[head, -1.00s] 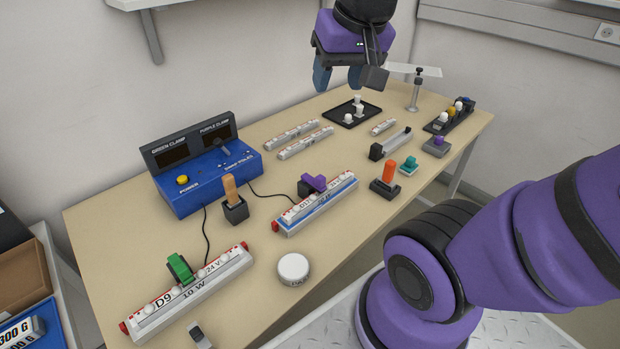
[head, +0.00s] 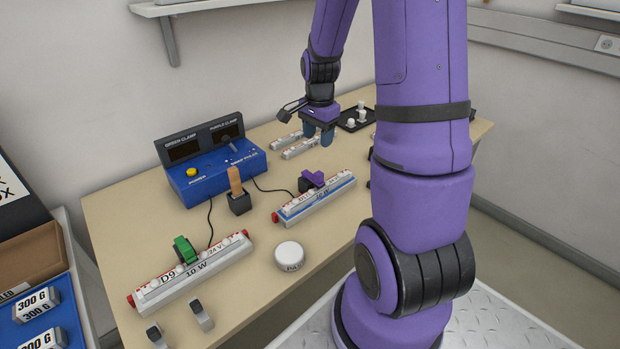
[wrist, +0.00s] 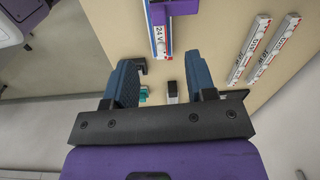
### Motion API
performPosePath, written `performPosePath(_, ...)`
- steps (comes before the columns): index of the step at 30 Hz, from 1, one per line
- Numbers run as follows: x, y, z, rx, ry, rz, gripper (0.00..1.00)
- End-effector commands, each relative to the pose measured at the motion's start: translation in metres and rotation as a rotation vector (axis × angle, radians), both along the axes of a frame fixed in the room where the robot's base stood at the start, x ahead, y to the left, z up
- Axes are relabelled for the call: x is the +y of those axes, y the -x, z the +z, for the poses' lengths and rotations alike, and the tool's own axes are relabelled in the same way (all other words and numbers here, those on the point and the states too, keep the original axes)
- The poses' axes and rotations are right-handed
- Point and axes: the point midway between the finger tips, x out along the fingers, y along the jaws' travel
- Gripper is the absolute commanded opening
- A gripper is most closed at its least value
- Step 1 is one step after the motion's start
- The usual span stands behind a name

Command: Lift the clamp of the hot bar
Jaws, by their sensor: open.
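A bar with a green clamp (head: 184,249) across it, labelled D9, 24 V and 10 W (head: 190,272), lies at the front left of the table. A second bar (head: 318,200), with a blue side, carries a purple clamp (head: 311,180) and lies mid-table. A blue control box (head: 212,172) has displays labelled GREEN CLAMP and PURPLE CLAMP; both look dark, so I cannot tell which bar is hot. My gripper (head: 319,134) is open and empty, pointing down behind the purple-clamp bar. In the wrist view that bar (wrist: 159,38) shows ahead of my open fingers (wrist: 164,78).
A wooden-handled tool stands in a dark holder (head: 240,203) between the bars. A white round puck (head: 289,256) lies in front. Two thin bars (head: 300,147) lie near my gripper. A black tray (head: 352,121) is behind. My arm hides the table's right side.

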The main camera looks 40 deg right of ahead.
Motion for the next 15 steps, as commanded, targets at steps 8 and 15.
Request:
performPosePath(8, -0.018, 0.001, -0.030, 0.028, -0.014, -0.110, 0.51)
performPosePath(15, -0.017, 0.002, -0.058, 0.030, -0.016, -0.109, 0.51)
